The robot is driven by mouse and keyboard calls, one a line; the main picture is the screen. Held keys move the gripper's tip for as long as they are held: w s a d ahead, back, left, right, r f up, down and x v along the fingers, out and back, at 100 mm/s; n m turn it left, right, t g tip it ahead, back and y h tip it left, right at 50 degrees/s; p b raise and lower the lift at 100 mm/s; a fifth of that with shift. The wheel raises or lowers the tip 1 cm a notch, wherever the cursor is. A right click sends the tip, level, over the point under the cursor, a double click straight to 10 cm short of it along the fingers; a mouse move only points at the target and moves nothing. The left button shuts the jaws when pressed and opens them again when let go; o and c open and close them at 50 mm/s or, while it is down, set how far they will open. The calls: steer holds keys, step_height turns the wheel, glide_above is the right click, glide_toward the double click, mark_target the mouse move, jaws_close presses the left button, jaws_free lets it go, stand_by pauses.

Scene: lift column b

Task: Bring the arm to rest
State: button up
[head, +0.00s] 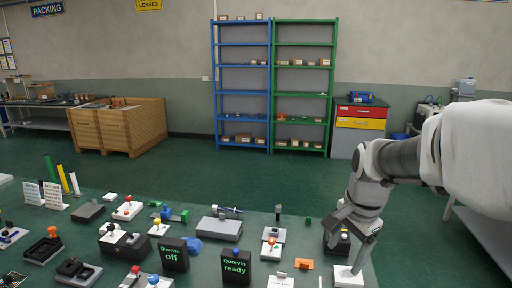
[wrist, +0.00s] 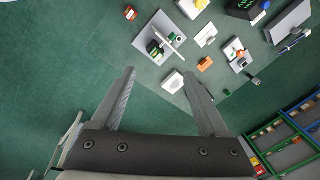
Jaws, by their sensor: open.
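My arm reaches in from the right in the head view, bends at an elbow and hangs down over the near right corner of the green table. My gripper (head: 345,256) is at its lower end, above or in front of a dark box and a white block (head: 347,277); the exact gap cannot be told. In the wrist view my gripper (wrist: 159,74) is open, its two fingers spread wide with nothing between them. A white block (wrist: 173,82) shows just beyond the fingertips.
The table holds many small devices, including black signs reading "Quorvin off" (head: 174,254) and "Quorvin ready" (head: 236,267). Blue shelves (head: 242,93), green shelves (head: 303,94), a drawer cabinet (head: 358,124) and a wooden crate (head: 118,128) stand behind. Open floor (head: 200,168) lies between.

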steer(key=s+a+r+n+t, duration=0.1)
steer(key=s+a+r+n, duration=0.1)
steer(key=s+n, duration=0.4)
steer(key=s+a+r+n+t, duration=0.2)
steer(key=s+n, duration=0.4)
steer(key=s, duration=0.4)
steer(key=shift+s+a+r+n, duration=0.2)
steer(key=shift+a+n, duration=0.1)
steer(key=shift+a, duration=0.15)
steer(key=shift+w+a, duration=0.15)
